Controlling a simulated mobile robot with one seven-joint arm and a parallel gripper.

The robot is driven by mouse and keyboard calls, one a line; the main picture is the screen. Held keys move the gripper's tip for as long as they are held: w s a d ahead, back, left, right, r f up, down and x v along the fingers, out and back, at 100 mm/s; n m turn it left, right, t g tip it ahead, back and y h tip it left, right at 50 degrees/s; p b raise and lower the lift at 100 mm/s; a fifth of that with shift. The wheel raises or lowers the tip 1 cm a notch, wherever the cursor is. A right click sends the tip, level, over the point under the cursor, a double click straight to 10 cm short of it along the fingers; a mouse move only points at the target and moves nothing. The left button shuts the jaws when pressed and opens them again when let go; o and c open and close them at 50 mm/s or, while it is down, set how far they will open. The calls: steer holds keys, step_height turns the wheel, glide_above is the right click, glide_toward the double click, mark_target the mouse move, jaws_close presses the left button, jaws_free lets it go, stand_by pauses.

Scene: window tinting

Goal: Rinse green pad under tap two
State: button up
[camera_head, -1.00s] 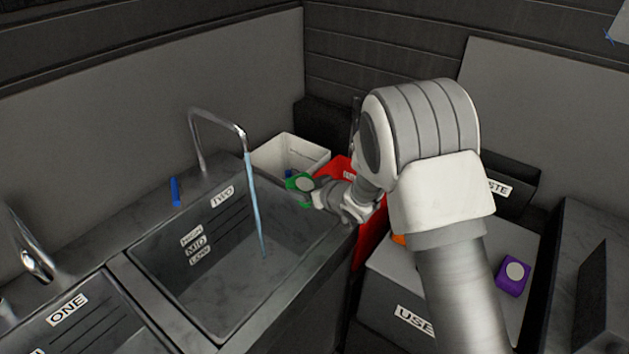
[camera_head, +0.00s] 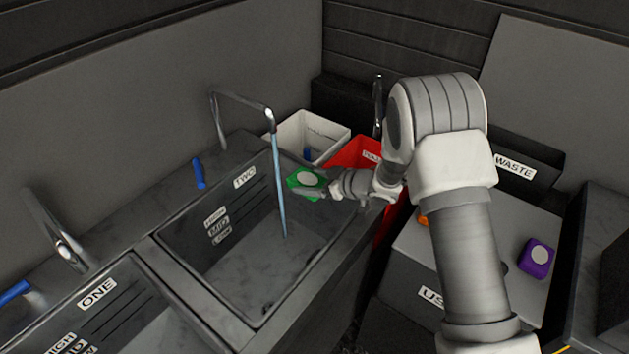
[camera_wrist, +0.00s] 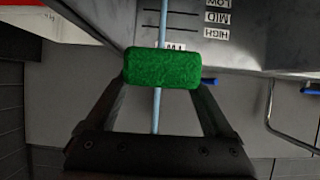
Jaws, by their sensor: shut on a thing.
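The green pad (camera_head: 305,182) has a pale round spot on its face in the head view. My gripper (camera_head: 322,188) is shut on the pad and holds it over the right side of sink two. In the wrist view the green pad (camera_wrist: 162,68) sits between the two fingers. Tap two (camera_head: 245,100) runs a thin blue stream of water (camera_head: 280,190) down into sink two (camera_head: 185,240). In the head view the pad is a little right of the stream, apart from it. In the wrist view the stream passes behind the pad.
Sink one (camera_head: 130,310) is at the lower left, with its own tap (camera_head: 62,240). A white bin (camera_head: 335,135) and a red bin (camera_head: 350,153) stand behind the gripper. A purple pad (camera_head: 537,258) lies at the right. A waste box (camera_head: 540,165) stands at the back right.

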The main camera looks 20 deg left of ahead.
steer(key=w+a, duration=0.2)
steer(key=a, duration=0.5)
steer(key=shift+b, duration=0.35)
steer(key=shift+a, duration=0.1)
stand_by(2.9)
